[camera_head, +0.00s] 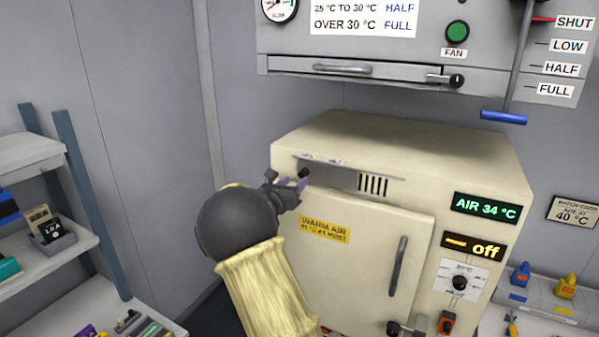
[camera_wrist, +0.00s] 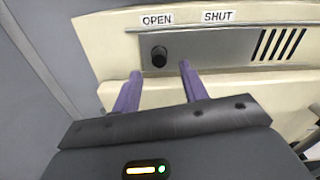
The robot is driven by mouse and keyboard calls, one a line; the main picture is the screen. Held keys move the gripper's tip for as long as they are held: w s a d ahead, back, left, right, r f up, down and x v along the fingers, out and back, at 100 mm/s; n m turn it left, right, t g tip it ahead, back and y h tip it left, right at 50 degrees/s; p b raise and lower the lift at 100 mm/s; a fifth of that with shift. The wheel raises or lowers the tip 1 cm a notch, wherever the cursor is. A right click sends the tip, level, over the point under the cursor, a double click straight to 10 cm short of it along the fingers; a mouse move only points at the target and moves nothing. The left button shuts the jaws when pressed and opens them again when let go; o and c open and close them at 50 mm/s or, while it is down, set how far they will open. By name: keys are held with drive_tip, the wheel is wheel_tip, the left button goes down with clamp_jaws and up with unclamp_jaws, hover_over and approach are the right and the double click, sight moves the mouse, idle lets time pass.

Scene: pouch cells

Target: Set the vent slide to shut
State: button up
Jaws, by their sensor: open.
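The vent slide is a grey plate (camera_wrist: 215,48) on the upper front of the cream oven (camera_head: 420,150), with a black knob (camera_wrist: 159,57). In the wrist view the knob sits below the OPEN label (camera_wrist: 157,20), at the left; the SHUT label (camera_wrist: 219,16) is to its right. The knob (camera_head: 305,173) also shows in the head view, just by my fingertips. My gripper (camera_wrist: 159,82) is open, its two purple fingers pointing at the plate. The knob appears between and just beyond the fingertips; I cannot tell whether they touch it. My gripper (camera_head: 295,184) holds nothing.
Vent slots (camera_head: 373,185) lie right of the slide. The oven door (camera_head: 370,250) with its handle is below; displays read AIR 34 °C and off. Above hangs a grey hood (camera_head: 400,80) with a blue-handled lever (camera_head: 503,117). Shelves (camera_head: 50,260) stand at the left.

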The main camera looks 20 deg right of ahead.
sight(301, 176)
drive_tip(key=p+x, duration=0.1)
drive_tip(key=x, duration=0.3)
drive_tip(key=shift+w+d+p, duration=0.2)
drive_tip(key=shift+d+p, duration=0.1)
drive_tip(key=shift+p, duration=0.05)
drive_tip(key=shift+w, duration=0.15)
drive_tip(key=shift+c, duration=0.3)
drive_tip(key=shift+d, duration=0.1)
clamp_jaws()
